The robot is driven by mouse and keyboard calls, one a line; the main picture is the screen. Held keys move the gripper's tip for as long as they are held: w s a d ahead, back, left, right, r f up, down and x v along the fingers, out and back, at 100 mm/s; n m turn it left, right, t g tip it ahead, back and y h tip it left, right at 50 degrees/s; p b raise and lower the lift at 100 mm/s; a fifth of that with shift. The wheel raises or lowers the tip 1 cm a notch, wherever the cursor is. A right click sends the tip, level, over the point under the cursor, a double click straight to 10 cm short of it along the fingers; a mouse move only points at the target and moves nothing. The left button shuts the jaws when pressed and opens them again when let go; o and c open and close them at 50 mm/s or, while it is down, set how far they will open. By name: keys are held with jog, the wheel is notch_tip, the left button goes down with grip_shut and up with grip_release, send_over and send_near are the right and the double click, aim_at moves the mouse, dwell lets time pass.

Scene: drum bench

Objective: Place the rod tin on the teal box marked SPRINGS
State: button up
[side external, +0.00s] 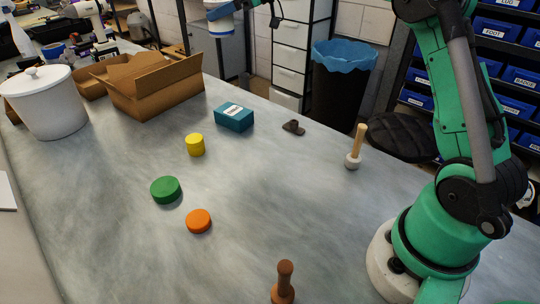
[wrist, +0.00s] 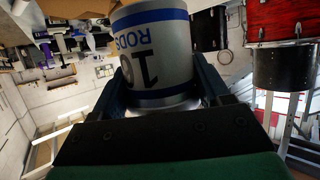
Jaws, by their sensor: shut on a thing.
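The rod tin (wrist: 155,55), pale grey with blue bands and the printing "10 RODS", fills the middle of the wrist view. My gripper (wrist: 158,92) is shut on it, one dark finger on each side. In the side external view the tin (side external: 221,27) shows at the top edge, roughly upright and in the air, well above the bench; the gripper is mostly out of frame there. The teal box (side external: 234,118) lies on the bench below, with a white label too small to read. Its top is bare. The tin is apart from it.
On the bench (side external: 110,240) are a yellow cylinder (side external: 195,145), a green disc (side external: 166,190), an orange disc (side external: 198,221), a brown handled tool (side external: 284,283), a mallet (side external: 356,147), a small brown thing (side external: 293,127), an open carton (side external: 155,88) and a white lidded pot (side external: 48,105).

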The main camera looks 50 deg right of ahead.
jog(key=shift+w+d+f+m, duration=0.15)
jog(key=shift+w+d, duration=0.15)
jog(key=shift+d, duration=0.15)
jog(key=shift+w+d+f+m, duration=0.15)
jog(key=shift+w+d, duration=0.15)
jog(key=shift+d, duration=0.15)
jog(key=shift+t+h, duration=0.3)
notch_tip(320, 180, down, 14)
jog(key=shift+f, duration=2.55)
jog(key=o, duration=1.4)
jog(key=shift+f, duration=0.1)
